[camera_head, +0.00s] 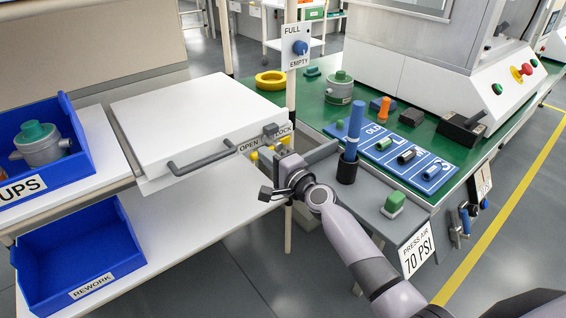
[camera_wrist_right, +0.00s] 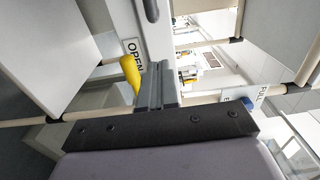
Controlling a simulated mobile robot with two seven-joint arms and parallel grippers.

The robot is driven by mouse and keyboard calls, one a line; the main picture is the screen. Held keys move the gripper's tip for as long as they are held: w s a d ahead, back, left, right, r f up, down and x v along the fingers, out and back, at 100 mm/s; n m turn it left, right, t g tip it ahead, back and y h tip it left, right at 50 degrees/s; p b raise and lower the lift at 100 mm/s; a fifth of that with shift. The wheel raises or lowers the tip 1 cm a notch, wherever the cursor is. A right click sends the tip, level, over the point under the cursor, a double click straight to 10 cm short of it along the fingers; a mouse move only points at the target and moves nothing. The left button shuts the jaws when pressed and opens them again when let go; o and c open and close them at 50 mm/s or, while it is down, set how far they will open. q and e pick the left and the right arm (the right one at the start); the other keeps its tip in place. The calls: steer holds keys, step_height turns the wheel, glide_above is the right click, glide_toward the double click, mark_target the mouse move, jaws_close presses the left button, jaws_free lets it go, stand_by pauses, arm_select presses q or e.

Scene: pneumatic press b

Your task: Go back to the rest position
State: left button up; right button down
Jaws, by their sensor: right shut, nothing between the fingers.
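My right gripper (camera_head: 268,192) reaches in from the lower right and hangs in front of the OPEN/LOCK latch area. Its fingers are together and empty, and they also show shut in the right wrist view (camera_wrist_right: 156,84). A yellow knob (camera_wrist_right: 132,72) shows just beside the fingertips in the wrist view, below the OPEN label (camera_wrist_right: 133,46); I cannot tell whether they touch. In the head view the OPEN label (camera_head: 249,146) stands by the white lidded box (camera_head: 195,115) with a grey handle. My left gripper is not in view.
Blue bins (camera_head: 75,255) stand on the white shelves at left. A green bench (camera_head: 335,113) at right carries the press (camera_head: 430,60), a blue tool board (camera_head: 405,158) and small parts. A blue cylinder (camera_head: 355,125) stands upright in a black holder. The floor (camera_head: 270,270) below is open.

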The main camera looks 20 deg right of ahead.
arm_select(q)
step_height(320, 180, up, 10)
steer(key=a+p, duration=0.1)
steer(key=p, duration=1.1)
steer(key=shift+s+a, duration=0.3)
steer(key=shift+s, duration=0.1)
arm_select(e)
steer(key=s+d+f+n+g+h, duration=0.1)
steer(key=s+n, duration=0.4)
steer(key=s, duration=0.6)
steer(key=s+d+f+n+g+h, duration=0.1)
steer(key=s+n, duration=0.5)
steer(key=s, duration=0.6)
steer(key=s+d+f+n+g+h, duration=0.2)
steer(key=s+d+f+n+g, duration=0.1)
steer(key=s, duration=0.9)
step_height(320, 180, down, 3)
steer(key=shift+r+n+g, duration=0.15)
steer(key=shift+n+g, duration=0.65)
steer(key=shift+n, duration=0.4)
